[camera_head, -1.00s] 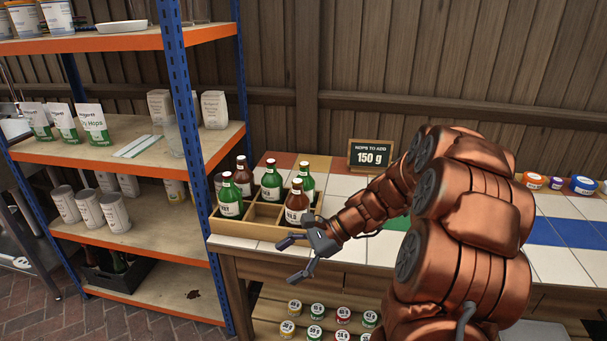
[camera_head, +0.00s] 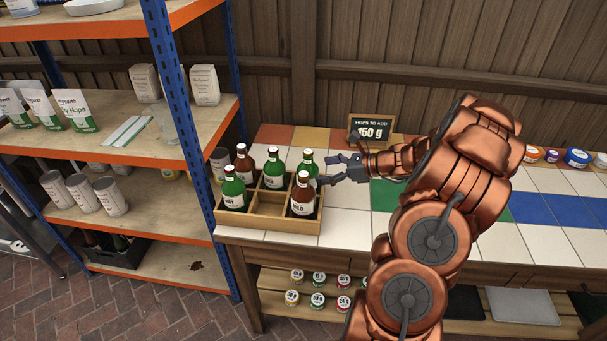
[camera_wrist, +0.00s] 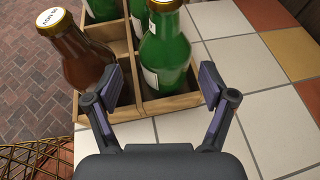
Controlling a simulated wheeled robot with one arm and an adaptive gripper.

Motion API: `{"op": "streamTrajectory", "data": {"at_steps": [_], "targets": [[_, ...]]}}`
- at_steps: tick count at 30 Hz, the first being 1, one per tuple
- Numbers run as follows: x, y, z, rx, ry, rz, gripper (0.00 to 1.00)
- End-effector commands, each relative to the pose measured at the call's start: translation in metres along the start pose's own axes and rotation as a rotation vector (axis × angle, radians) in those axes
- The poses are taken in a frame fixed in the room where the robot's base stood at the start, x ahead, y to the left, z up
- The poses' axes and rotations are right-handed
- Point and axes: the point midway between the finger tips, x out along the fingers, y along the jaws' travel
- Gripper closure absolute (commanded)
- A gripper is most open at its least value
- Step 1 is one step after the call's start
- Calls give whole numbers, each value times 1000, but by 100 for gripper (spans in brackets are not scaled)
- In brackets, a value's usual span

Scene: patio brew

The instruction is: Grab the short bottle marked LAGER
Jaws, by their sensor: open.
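A wooden crate (camera_head: 262,238) on the tiled counter holds several bottles in compartments. Green bottles stand at its front left (camera_head: 233,193), back middle (camera_head: 274,173) and back right (camera_head: 307,163). Brown bottles stand at back left (camera_head: 245,164) and front right (camera_head: 302,199), the latter labelled MILD. I cannot read LAGER on any bottle. My gripper (camera_head: 330,169) is open and empty at the crate's right side, beside the back right green bottle. In the wrist view that green bottle (camera_wrist: 166,50) stands ahead between the open fingers (camera_wrist: 163,84), with the brown bottle (camera_wrist: 77,50) at left.
A blue and orange shelf unit (camera_head: 180,100) stands close left of the crate. A sign (camera_head: 371,131) reading 150 g stands behind my gripper. Small jars (camera_head: 318,300) sit on the lower shelf. The crate's front middle compartment (camera_head: 268,209) is empty.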

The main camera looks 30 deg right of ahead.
Motion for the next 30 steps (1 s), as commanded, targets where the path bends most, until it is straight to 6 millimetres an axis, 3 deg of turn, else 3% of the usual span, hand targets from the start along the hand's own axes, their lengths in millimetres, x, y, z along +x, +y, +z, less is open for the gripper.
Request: {"op": "streamTrajectory", "data": {"at_steps": [8, 18, 26, 30], "targets": [[16, -5, -4, 7, 0, -14, 17], [56, -8, -6, 7, 1, -15, 17], [60, -8, -7, 5, 1, -15, 17], [60, -7, -6, 5, 1, -14, 29]]}}
